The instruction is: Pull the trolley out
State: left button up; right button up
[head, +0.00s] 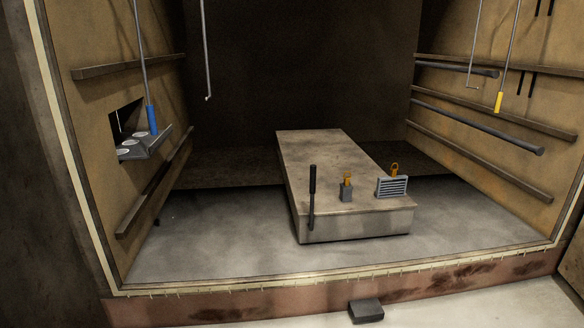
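A long, low, flat-topped block that looks like the trolley (325,160) stands inside the oven chamber, on the grey floor right of the middle. Its short front face is toward me and its far end reaches back toward the dark rear wall. An upright black bar (312,190) stands at its front left corner. A small grey piece with a yellow top (347,190) and a grey slatted block with a yellow ring (392,187) sit on its front part. Neither of my grippers is in the head view.
The oven's front sill (330,278) crosses the foreground. A dark grey block (366,310) lies before it. A blue-handled rod (151,118) hangs left, beside a wall shelf (146,145); a yellow-handled rod (498,102) hangs right. Rails line both walls. Floor left of the trolley is clear.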

aim_at(314, 163)
jog(key=i+z, duration=0.35)
jog(key=i, duration=0.45)
jog(key=i+z, duration=0.3)
jog(key=i, duration=0.45)
